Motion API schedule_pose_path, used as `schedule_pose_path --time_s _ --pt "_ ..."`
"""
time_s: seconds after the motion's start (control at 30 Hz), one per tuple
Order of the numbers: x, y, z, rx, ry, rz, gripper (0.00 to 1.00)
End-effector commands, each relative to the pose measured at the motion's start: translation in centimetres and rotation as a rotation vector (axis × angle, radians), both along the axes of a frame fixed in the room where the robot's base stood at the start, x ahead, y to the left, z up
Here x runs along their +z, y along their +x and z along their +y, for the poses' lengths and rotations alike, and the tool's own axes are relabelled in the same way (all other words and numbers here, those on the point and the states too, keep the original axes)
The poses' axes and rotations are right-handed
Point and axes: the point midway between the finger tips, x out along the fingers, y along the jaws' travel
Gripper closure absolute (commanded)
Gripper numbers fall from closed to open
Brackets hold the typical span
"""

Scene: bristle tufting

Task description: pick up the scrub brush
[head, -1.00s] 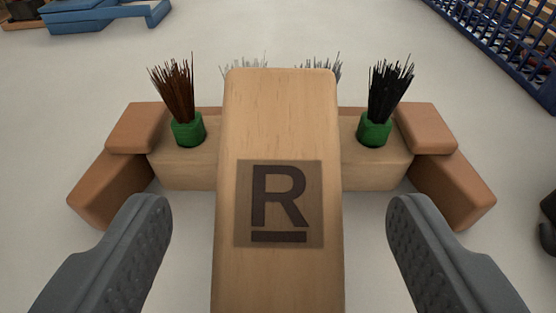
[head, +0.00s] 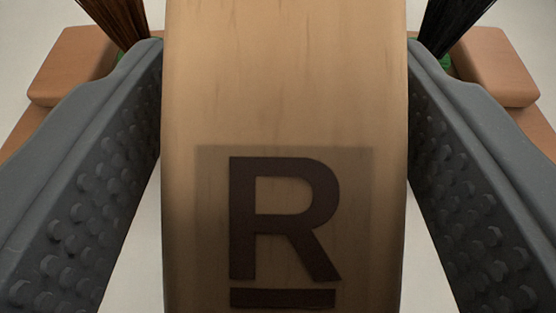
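The scrub brush has a pale wooden block (head: 285,90) marked with a dark R, which fills the middle of the head view. Brown bristles (head: 122,18) show at its upper left and black bristles (head: 452,15) at its upper right, each above a sliver of green. My gripper (head: 284,50) has one grey studded finger on each side of the block. Both fingertips meet the block's side edges, so the gripper looks shut on it. The block's lower sides and the exact contact are hidden.
Orange-brown blocks show behind the fingers, at the left (head: 75,65) and the right (head: 495,65). Pale floor or table surface shows at the upper corners and between the fingers and the block lower down.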

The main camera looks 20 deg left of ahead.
Motion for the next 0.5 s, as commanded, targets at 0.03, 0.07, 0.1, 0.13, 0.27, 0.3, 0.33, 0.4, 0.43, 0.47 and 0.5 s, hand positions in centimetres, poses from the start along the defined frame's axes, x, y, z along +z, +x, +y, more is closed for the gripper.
schedule_pose_path --time_s 0.03,0.07,0.1,0.13,0.27,0.3,0.33,0.4,0.43,0.47,0.5 --pt "-0.01 0.00 0.00 0.000 0.000 0.000 0.60" --pt "-0.01 0.00 0.00 0.000 0.000 0.000 0.68" --pt "-0.02 -0.01 0.00 0.000 0.000 0.000 0.80" --pt "-0.02 -0.01 0.00 0.000 0.000 0.000 0.84" --pt "-0.03 -0.01 -0.01 0.000 0.000 0.000 0.87" --pt "-0.03 -0.01 -0.02 0.000 0.000 0.000 0.87" --pt "-0.02 -0.01 -0.02 0.000 0.000 0.000 0.87" --pt "0.00 -0.01 -0.03 0.000 0.000 0.001 0.87" --pt "0.05 -0.02 -0.04 0.000 0.000 0.001 0.87" --pt "0.12 -0.01 -0.05 0.000 0.000 0.001 0.87" --pt "0.29 -0.01 -0.05 -0.001 0.000 0.000 0.87"
